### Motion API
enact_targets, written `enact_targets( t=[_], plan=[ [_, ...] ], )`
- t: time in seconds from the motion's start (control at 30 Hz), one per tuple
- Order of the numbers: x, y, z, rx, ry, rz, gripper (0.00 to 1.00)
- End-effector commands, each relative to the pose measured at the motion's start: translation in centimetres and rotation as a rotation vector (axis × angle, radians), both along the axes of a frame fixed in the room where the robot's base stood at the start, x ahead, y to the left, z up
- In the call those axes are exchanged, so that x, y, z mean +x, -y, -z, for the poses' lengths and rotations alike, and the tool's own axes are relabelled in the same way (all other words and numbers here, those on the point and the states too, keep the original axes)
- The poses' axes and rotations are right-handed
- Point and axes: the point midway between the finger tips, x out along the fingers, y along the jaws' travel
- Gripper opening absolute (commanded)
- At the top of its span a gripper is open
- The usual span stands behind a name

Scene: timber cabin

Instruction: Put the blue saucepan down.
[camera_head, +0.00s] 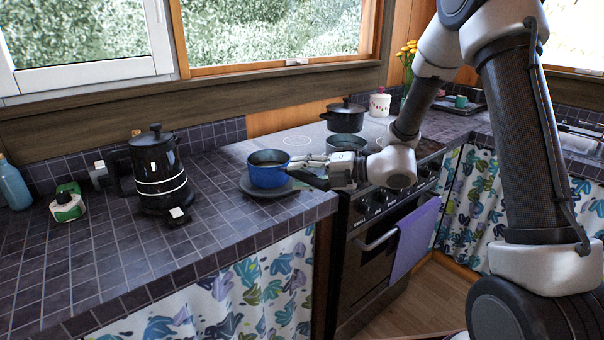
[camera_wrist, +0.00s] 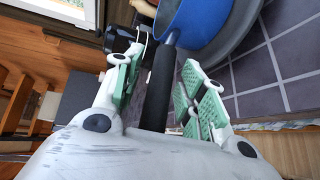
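The blue saucepan (camera_head: 268,176) sits upright on a dark round plate (camera_head: 284,191) near the front right corner of the tiled counter. Its blue side also shows at the top of the wrist view (camera_wrist: 192,20), with the plate's rim (camera_wrist: 243,32) beneath it. My gripper (camera_head: 304,163) is at the pan's right side, over the handle. In the wrist view, the dark handle (camera_wrist: 158,92) lies between my two fingers (camera_wrist: 163,70). They are apart, with a visible gap on the handle's left side and a smaller one on its right.
The stove to the right holds a black lidded pot (camera_head: 345,116) and another pot (camera_head: 346,143). The counter's front left is clear.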

Motion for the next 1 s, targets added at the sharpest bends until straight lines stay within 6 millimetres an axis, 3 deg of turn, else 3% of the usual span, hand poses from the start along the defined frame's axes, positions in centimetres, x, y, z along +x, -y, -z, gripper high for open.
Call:
enact_targets(
  t=[0.37, 0.8, 1.0],
  plan=[
    [-0.2, 0.7, -0.2, 0.0, 0.0, 0.002, 0.43],
    [-3.3, 8.9, -2.0, 0.0, 0.001, 0.004, 0.43],
    [-4.1, 10.8, -2.5, 0.001, 0.001, 0.001, 0.43]
  ],
)
